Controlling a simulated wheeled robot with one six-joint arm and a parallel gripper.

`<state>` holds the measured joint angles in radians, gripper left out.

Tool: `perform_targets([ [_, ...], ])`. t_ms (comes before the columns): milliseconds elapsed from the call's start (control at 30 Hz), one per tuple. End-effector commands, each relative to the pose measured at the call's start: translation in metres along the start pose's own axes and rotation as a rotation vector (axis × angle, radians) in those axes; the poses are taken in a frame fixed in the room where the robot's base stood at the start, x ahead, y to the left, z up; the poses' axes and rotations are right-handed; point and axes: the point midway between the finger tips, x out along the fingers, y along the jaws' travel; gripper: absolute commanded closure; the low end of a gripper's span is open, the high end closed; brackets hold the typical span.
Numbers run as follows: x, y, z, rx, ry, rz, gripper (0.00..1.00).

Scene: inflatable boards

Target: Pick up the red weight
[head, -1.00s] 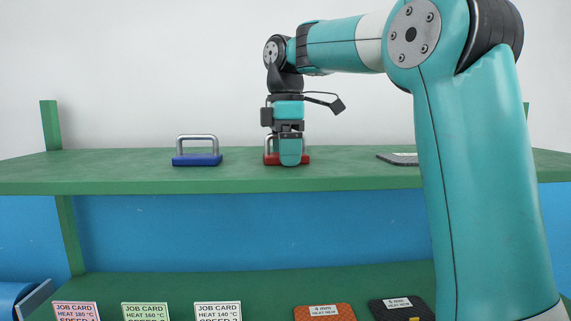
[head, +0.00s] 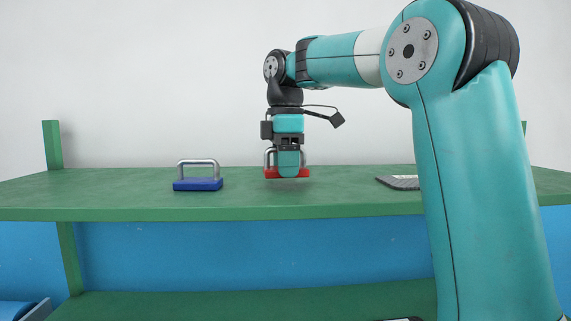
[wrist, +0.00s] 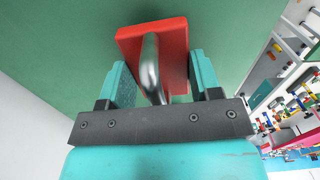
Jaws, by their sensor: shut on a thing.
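The red weight (head: 271,173) is a red block with a grey metal handle, above the green upper shelf in the head view. My gripper (head: 288,170) points down at it and is shut on its handle. The weight's underside looks a little above the shelf surface, with a faint shadow below. In the wrist view the red weight (wrist: 172,45) shows with its handle between the two teal fingers of my gripper (wrist: 155,80). My gripper hides the middle of the weight in the head view.
A blue weight (head: 198,185) with a grey handle stands to the left on the green shelf (head: 120,205). A dark flat pad (head: 402,182) lies to the right, partly behind my arm. The shelf between the weights is clear. A lower green shelf (head: 220,303) runs below.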

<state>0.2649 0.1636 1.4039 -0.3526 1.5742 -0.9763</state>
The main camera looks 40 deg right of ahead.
Motion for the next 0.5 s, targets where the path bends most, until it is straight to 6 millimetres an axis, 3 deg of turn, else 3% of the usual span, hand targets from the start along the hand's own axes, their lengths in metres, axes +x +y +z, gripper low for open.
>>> perform_targets([
  [33,-0.017,0.0,0.0,0.0,0.001,0.002,0.84],
  [300,-0.065,0.0,0.0,-0.001,0.001,0.002,0.84],
  [500,-0.071,0.001,-0.001,0.0,-0.003,0.004,0.84],
])
